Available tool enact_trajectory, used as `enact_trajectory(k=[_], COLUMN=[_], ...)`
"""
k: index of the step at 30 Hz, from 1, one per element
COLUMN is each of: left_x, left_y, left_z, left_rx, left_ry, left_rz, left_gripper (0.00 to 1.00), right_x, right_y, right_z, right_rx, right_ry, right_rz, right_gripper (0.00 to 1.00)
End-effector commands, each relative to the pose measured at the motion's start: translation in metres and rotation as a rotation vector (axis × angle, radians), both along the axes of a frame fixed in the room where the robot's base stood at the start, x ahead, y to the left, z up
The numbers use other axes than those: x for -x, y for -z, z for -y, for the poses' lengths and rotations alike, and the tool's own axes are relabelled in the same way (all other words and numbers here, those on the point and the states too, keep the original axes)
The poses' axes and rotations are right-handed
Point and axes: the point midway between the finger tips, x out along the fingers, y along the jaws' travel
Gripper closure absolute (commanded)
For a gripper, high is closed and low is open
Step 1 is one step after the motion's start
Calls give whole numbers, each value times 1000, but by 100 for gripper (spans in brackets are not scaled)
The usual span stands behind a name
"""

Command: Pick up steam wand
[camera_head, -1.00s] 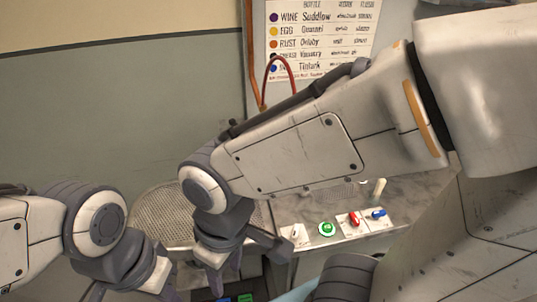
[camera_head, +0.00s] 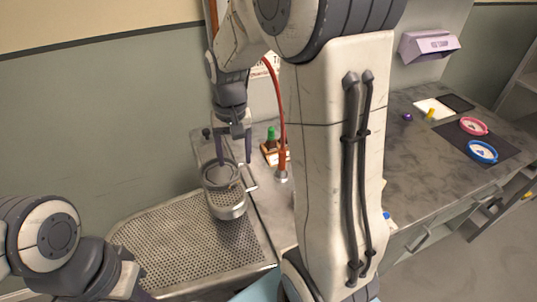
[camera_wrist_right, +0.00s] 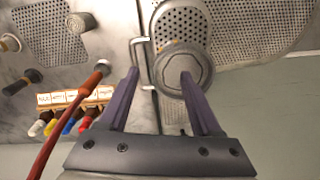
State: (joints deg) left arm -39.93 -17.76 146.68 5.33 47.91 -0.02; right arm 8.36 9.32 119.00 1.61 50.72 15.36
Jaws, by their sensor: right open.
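A metal cylinder (camera_head: 225,200) with a perforated lower side stands over the perforated tray in the head view. Its round end (camera_wrist_right: 182,68) shows in the wrist view. A red hose (camera_head: 275,100) drops to a metal fitting (camera_head: 282,176) on the counter; its orange-red end (camera_wrist_right: 103,66) shows left of my fingers in the wrist view. I cannot tell which of these is the steam wand. My right gripper (camera_head: 234,152) is open, pointing down above the cylinder, with nothing held. In the wrist view its fingers (camera_wrist_right: 160,75) spread across the cylinder's near end; contact is unclear. My left fingers are out of view.
The perforated tray (camera_head: 180,250) fills the lower left. A small rack (camera_head: 268,154) with a green-topped bottle (camera_head: 271,137) stands behind the hose. A lilac box (camera_head: 428,45) is on the wall.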

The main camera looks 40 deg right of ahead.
Motion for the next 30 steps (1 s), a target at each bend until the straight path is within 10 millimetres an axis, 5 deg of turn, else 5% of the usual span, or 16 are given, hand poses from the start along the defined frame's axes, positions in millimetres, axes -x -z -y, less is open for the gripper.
enact_trajectory(k=[1,3,9,30], left_x=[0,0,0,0], left_y=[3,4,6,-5], left_z=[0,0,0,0], left_rx=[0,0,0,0], left_ry=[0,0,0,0], left_rz=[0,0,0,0], left_gripper=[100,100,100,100], right_x=[-8,-13,-11,-10], right_y=[9,16,28,106], right_z=[38,79,145,157], right_rx=[2,6,13,12], right_ry=[122,248,444,478], right_rz=[-9,-15,-23,-31], right_gripper=[34,34,34,34])
